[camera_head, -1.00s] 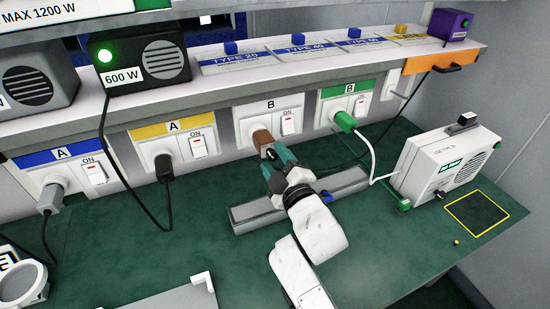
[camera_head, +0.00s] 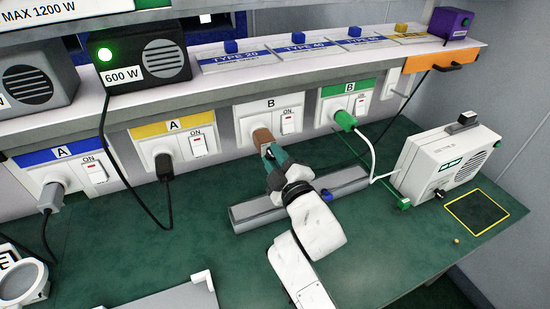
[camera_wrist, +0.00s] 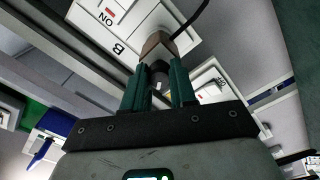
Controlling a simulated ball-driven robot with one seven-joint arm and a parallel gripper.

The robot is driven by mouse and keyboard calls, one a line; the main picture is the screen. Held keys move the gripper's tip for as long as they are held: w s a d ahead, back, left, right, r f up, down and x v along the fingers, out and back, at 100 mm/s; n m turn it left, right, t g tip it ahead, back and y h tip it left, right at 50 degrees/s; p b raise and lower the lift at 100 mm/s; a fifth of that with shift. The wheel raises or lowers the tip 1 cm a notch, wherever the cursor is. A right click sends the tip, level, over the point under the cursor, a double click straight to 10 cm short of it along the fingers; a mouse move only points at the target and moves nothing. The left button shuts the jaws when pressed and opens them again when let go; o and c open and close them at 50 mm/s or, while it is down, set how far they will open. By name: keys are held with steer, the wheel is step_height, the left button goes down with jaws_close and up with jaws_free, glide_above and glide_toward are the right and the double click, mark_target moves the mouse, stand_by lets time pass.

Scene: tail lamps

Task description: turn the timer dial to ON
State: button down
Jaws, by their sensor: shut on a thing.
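A brown block (camera_head: 262,137), which I take to be the timer, is plugged into the unlabelled-colour B socket panel (camera_head: 270,104) on the wall. It also shows in the wrist view (camera_wrist: 157,44), beyond my fingertips. A dark round knob (camera_wrist: 158,70), apparently the timer dial, faces out from the block. My gripper (camera_head: 274,160) reaches up to it from the front. In the wrist view its teal fingers (camera_wrist: 158,82) are shut on the knob, one at each side. Any ON mark on the dial cannot be read.
A grey bar-shaped block (camera_head: 252,216) lies on the green bench under my gripper. A green plug (camera_head: 345,120) with a white cord sits in the right-hand socket, leading to a white device (camera_head: 437,172). A black plug (camera_head: 164,163) is to the left.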

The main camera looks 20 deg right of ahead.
steer(key=shift+f+m+b, duration=0.1)
steer(key=shift+m+b, duration=0.2)
steer(key=shift+f+m+b, duration=0.1)
steer(key=shift+m+b, duration=0.5)
steer(key=shift+m, duration=0.5)
steer(key=m+b, duration=0.2)
steer(key=m, duration=0.1)
steer(key=m+b, duration=0.2)
steer(key=m, duration=0.2)
steer(key=shift+m, duration=0.4)
steer(key=shift+m+b, duration=0.7)
steer(key=shift+m, duration=0.9)
steer(key=c, duration=0.9)
jaws_free()
